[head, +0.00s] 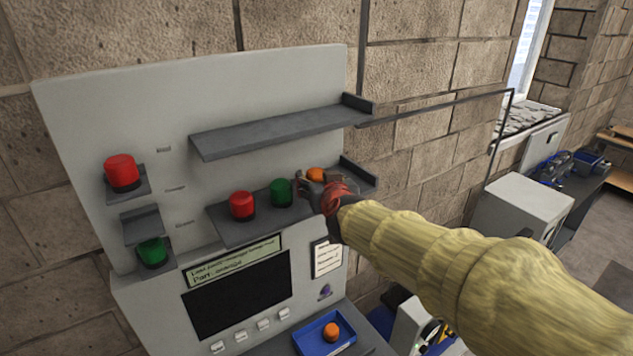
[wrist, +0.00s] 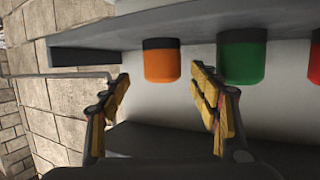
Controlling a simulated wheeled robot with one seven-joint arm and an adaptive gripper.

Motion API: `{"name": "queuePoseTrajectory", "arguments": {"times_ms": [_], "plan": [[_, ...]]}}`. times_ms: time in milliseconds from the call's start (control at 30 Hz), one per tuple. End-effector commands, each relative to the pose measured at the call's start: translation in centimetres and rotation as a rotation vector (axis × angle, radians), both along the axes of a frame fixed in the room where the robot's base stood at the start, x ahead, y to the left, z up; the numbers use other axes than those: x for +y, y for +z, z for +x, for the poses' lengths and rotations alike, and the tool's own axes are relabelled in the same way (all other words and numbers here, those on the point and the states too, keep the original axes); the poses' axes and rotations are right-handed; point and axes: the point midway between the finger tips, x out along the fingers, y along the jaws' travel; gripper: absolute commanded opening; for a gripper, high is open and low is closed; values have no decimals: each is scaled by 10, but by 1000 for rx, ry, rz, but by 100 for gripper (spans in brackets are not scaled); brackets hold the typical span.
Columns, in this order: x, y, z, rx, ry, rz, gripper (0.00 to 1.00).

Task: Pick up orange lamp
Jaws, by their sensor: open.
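The orange lamp (head: 316,174) stands at the right end of the middle shelf, partly hidden by my gripper (head: 314,187) in the head view. In the wrist view the scene appears upside down, and the orange lamp (wrist: 162,66) shows between and ahead of the two fingers of my gripper (wrist: 159,76). The fingers are open, with a visible gap on each side of the lamp. A second orange piece (head: 331,329) lies in a blue tray below the panel.
A green lamp (head: 281,192) and a red lamp (head: 241,205) stand left of the orange one on the middle shelf (head: 224,232). An empty upper shelf (head: 275,131) juts out above. Another red lamp (head: 121,171) and green lamp (head: 151,251) sit on small left brackets.

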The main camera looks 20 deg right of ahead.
Motion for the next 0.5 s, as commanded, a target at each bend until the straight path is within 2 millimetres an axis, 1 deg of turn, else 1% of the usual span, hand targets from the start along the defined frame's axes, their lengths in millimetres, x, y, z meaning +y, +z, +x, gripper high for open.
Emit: {"name": "queuePoseTrajectory", "arguments": {"times_ms": [100, 267, 367, 500], "plan": [[1, -2, 18, 1, 1, -2, 62], [0, -7, 37, 0, 0, 0, 62], [0, -8, 43, -1, 1, -1, 62], [0, -8, 44, -1, 1, -1, 62]]}}
